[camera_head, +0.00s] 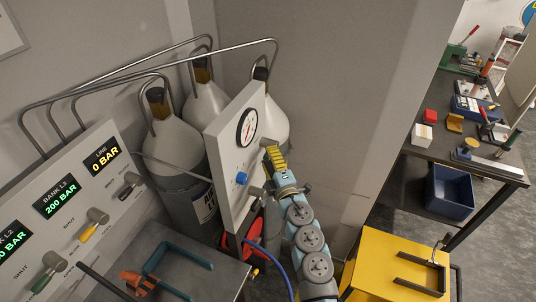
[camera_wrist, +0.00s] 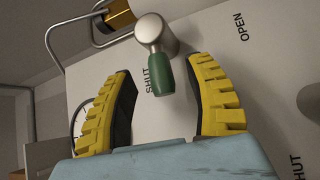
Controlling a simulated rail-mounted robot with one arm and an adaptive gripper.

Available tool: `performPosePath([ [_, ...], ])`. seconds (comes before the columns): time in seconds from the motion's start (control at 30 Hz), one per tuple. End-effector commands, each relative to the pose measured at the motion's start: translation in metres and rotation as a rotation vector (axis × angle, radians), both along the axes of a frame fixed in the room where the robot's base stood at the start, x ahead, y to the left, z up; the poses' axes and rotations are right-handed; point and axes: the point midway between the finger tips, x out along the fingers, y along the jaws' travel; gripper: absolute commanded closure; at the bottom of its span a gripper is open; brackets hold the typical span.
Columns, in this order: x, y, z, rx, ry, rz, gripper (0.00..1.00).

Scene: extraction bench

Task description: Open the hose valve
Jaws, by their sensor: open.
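A valve with a round metal hub and a green lever (camera_wrist: 164,75) is on a pale panel in the wrist view. The lever lies beside the word SHUT; the word OPEN (camera_wrist: 239,27) is to the right. My gripper (camera_wrist: 161,68) is open, with one yellow finger on each side of the lever and a gap to both. In the head view my gripper (camera_head: 273,155) is at the grey panel (camera_head: 222,145) with a gauge and a blue knob. The lever is hidden there behind my gripper.
A control panel (camera_head: 97,190) with lit displays and levers stands at left. White gas cylinders (camera_head: 175,140) and bent pipes are behind. A blue hose (camera_head: 283,272) hangs close to my arm. A yellow cart (camera_head: 375,263) and a dark workbench (camera_head: 455,160) are at right.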

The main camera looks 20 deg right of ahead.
Motion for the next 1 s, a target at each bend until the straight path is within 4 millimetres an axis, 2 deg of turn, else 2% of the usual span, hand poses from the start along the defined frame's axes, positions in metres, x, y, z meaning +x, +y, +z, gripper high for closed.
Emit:
performPosePath([
  [0.23, 0.0110, 0.0009, 0.0010, -0.001, 0.002, 0.001, 0.46],
  [0.57, 0.0122, 0.0011, 0.0010, 0.000, 0.002, 0.002, 0.46],
  [0.77, 0.0121, 0.0011, 0.0011, 0.000, 0.002, 0.002, 1.00],
  [1.0, 0.0121, 0.0010, 0.0009, 0.000, 0.002, 0.002, 1.00],
])
